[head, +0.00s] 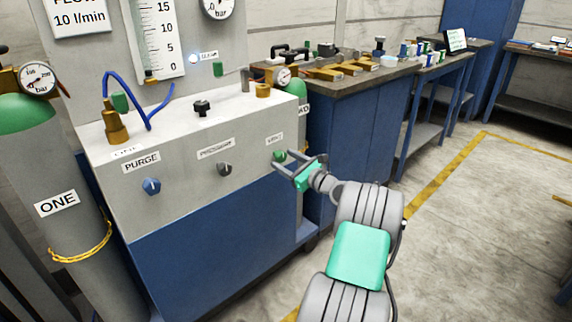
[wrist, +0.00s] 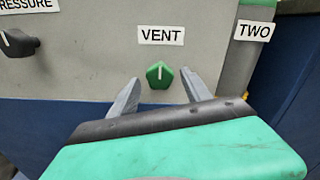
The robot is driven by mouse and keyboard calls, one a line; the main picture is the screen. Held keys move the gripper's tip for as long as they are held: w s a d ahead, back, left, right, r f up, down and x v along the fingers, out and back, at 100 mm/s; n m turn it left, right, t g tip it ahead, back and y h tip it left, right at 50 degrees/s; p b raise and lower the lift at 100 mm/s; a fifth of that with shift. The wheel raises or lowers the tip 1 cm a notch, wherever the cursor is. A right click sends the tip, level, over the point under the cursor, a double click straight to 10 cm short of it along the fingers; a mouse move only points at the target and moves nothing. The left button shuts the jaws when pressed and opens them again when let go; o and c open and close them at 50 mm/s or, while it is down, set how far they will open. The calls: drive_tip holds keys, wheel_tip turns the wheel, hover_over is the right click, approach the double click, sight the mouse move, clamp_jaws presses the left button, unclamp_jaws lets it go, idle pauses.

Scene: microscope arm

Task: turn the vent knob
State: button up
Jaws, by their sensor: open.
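The vent knob is a small green knob with a pale pointer line, on the light grey front panel under the VENT label. It shows in the head view (head: 279,156) and in the wrist view (wrist: 160,75). In the wrist view the pointer line stands about upright. My gripper (head: 298,162) is open in front of the panel. In the wrist view the fingers of my gripper (wrist: 159,88) stand on either side of the knob, with gaps between. I cannot tell how deep the fingertips reach along the knob. Nothing is held.
The blue purge knob (head: 151,186) and the dark pressure knob (head: 224,169) are to the left on the same panel. The pressure knob also shows in the wrist view (wrist: 18,43). Gas cylinder ONE (head: 52,190) stands left. A workbench (head: 370,80) with tools stands right. Open floor lies at right.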

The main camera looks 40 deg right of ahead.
drive_tip(key=shift+w, duration=0.3)
drive_tip(key=shift+c, duration=0.4)
